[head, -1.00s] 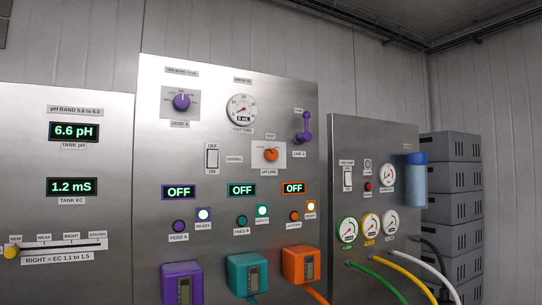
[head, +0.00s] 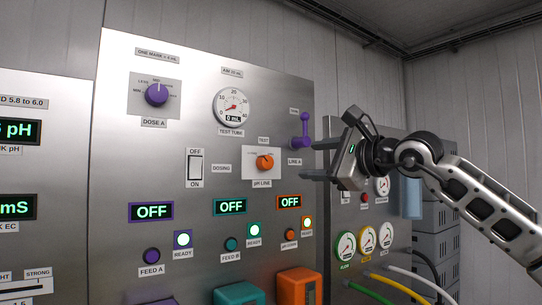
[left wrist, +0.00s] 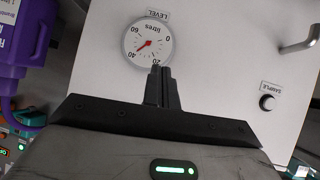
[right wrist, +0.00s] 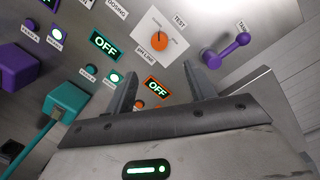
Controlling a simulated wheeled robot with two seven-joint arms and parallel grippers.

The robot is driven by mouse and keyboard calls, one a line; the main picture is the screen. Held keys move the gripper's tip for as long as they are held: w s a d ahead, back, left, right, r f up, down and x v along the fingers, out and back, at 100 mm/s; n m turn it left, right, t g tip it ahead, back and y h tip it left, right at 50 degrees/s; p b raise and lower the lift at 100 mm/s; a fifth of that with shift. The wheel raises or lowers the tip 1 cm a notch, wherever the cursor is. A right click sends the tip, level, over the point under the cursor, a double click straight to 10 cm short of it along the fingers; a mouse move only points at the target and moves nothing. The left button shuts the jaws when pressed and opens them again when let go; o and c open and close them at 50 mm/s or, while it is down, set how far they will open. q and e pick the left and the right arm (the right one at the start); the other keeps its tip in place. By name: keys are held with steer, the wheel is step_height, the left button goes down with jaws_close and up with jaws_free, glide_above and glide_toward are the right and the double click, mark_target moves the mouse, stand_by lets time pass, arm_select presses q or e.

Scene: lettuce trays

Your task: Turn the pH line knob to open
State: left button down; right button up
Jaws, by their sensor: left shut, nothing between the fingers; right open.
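The pH line knob (head: 265,162) is orange, on a white plate on the steel panel, with a TEST label above and a pH LINE label below. It also shows in the right wrist view (right wrist: 157,41), ahead of and between my fingers. Which mark it points to is too small to tell. My right gripper (head: 304,162) is open and empty, its fingers pointing left toward the knob, a little to its right and apart from it. My left gripper (left wrist: 161,70) is shut and empty, seen only in its wrist view before a level gauge (left wrist: 148,43).
The purple LINE A lever (head: 303,132) stands close to my right upper finger. A purple dose knob (head: 157,94), a test tube gauge (head: 233,107) and a dosing switch (head: 195,167) are on the same panel. OFF displays and an orange box (head: 298,287) are below.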

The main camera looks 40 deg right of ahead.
mark_target(268, 162)
steer(key=w+p, duration=0.7)
steer(key=w, duration=0.5)
steer(key=shift+r, duration=0.15)
steer(key=shift+w+p, duration=0.3)
steer(key=shift+w, duration=0.35)
arm_select(q)
steer(key=r, duration=0.1)
steer(key=a+r, duration=0.1)
steer(key=r, duration=0.1)
steer(key=shift+s+a+g+y, duration=0.25)
steer(key=shift+s+g+y, duration=0.05)
steer(key=shift+s+g, duration=0.1)
arm_select(e)
steer(key=shift+f, duration=0.2)
steer(key=c, duration=1)
